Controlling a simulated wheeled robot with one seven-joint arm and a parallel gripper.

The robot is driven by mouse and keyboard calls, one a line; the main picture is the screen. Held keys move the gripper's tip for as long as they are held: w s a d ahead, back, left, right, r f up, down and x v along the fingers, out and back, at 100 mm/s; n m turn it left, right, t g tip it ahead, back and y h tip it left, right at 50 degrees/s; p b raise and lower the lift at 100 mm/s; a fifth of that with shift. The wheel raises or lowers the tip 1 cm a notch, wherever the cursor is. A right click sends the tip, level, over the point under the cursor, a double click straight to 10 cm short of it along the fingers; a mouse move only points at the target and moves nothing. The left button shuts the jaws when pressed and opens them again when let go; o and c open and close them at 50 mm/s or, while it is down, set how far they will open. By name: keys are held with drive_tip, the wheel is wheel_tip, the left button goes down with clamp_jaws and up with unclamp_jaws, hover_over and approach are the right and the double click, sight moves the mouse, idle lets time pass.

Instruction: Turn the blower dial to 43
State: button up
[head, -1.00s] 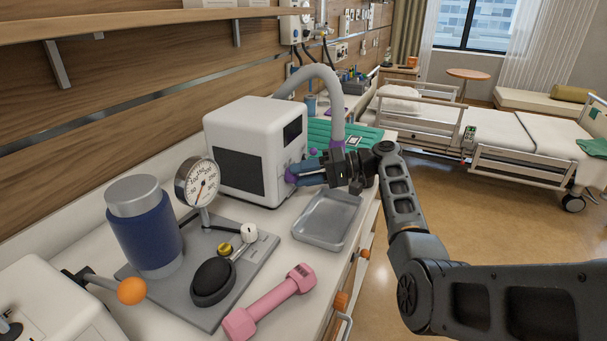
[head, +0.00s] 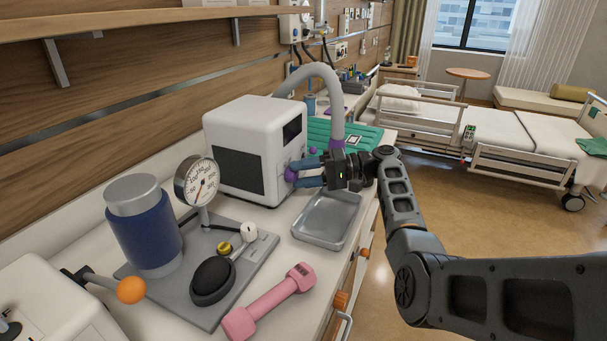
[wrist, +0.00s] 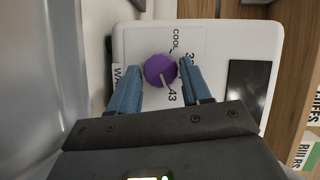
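The blower is a white box (head: 240,140) on the counter. Its purple dial (head: 290,174) is on the side facing my gripper (head: 297,172). In the wrist view the dial (wrist: 158,68) lies between my two blue fingertips (wrist: 160,67), with a small gap at the left finger; the right finger is close to its edge. My fingers are apart. The dial's pale pointer line slants down and right, toward the printed 43 (wrist: 175,98). The COOL label is above right; another number is partly hidden by the right finger.
A grey hose (head: 335,95) arches down behind my gripper. A grey tray (head: 327,220) lies below it. A dark panel (wrist: 247,85) is right of the dial.

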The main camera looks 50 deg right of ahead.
drive_tip(key=o, duration=0.3)
drive_tip(key=shift+b+v, duration=0.85)
drive_tip(key=shift+v, duration=3.05)
